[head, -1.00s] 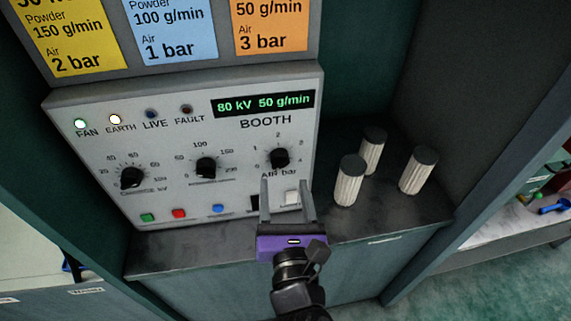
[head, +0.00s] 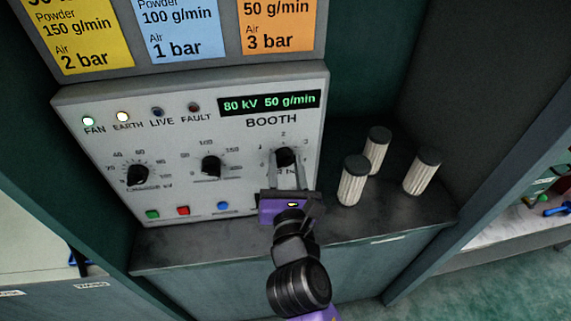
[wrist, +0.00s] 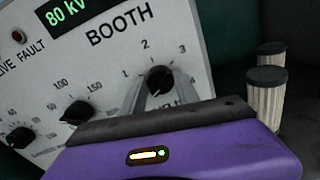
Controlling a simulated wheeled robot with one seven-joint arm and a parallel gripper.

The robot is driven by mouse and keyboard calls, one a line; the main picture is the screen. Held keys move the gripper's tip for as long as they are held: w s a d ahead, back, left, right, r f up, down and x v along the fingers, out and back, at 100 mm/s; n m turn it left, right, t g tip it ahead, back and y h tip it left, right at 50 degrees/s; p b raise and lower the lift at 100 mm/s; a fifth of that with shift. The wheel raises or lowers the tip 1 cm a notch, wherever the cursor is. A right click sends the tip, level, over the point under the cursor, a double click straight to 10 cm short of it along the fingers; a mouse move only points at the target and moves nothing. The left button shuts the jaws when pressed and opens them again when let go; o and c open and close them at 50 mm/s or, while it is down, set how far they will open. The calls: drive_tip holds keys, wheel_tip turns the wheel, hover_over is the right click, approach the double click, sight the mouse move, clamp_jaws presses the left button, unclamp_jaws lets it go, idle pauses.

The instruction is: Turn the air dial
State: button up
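The air dial (head: 285,156) is a black knob at the right of the booth panel (head: 100,160), under the word BOOTH. It also shows in the wrist view (wrist: 160,79), with scale marks 1 to 4 around it. My purple gripper (head: 287,163) is at the dial, its two grey fingers reaching up to the knob from below. In the wrist view the fingers (wrist: 160,88) lie on either side of the knob's lower part. I cannot tell whether they touch it. The fingers and gripper body hide part of the dial's label.
Two other black dials, the left one (head: 137,175) and the middle one (head: 211,166), sit left on the panel. Green, red and blue buttons run below. The display (head: 268,103) reads 80 kV 50 g/min. White ribbed cylinders (head: 354,182) stand on the shelf at right.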

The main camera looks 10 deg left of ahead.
clamp_jaws()
